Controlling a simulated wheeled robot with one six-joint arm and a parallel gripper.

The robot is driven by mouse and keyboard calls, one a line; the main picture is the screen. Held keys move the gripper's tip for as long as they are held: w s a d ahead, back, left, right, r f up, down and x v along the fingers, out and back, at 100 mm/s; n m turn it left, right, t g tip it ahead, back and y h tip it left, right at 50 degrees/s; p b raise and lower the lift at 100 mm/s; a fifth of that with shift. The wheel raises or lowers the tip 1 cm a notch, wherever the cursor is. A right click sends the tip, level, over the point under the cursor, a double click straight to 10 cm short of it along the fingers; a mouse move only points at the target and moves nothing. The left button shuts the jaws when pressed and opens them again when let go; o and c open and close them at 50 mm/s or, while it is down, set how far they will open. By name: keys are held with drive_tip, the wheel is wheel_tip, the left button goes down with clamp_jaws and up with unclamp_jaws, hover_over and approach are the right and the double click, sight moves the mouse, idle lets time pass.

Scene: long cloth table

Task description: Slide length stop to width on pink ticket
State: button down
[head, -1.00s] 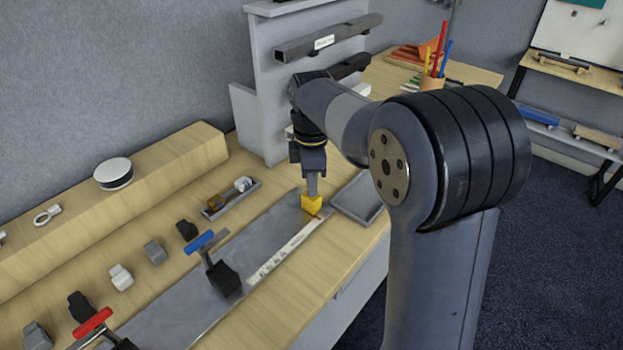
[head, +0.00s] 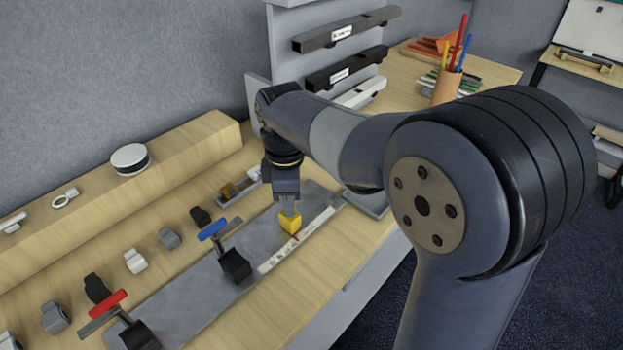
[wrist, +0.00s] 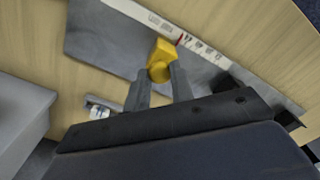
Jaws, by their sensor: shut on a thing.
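The yellow length stop (head: 289,224) sits on the grey metal plate (head: 200,297), beside the white printed scale strip (head: 277,259). A small red mark shows at its strip side. My gripper (head: 289,208) points down from above and is shut on the stop. In the wrist view the yellow stop (wrist: 161,50) shows between the two grey fingertips (wrist: 161,78), with the scale strip (wrist: 140,14) beyond it. The strip's figures are too small to read. I cannot make out a pink ticket in either view.
A blue-handled clamp (head: 235,265) and a red-handled clamp (head: 138,337) stand on the plate, nearer the left. Several small blocks lie along its back side. A small tray (head: 240,190) lies behind my gripper. A rack with dark bars (head: 345,68) stands at the back.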

drive_tip(key=s+a, duration=0.5)
drive_tip(key=shift+p, duration=0.3)
drive_tip(key=c, duration=1.2)
unclamp_jaws()
wheel_tip(320, 180, up, 11)
drive_tip(key=shift+p, duration=0.45)
drive_tip(key=shift+f, duration=0.2)
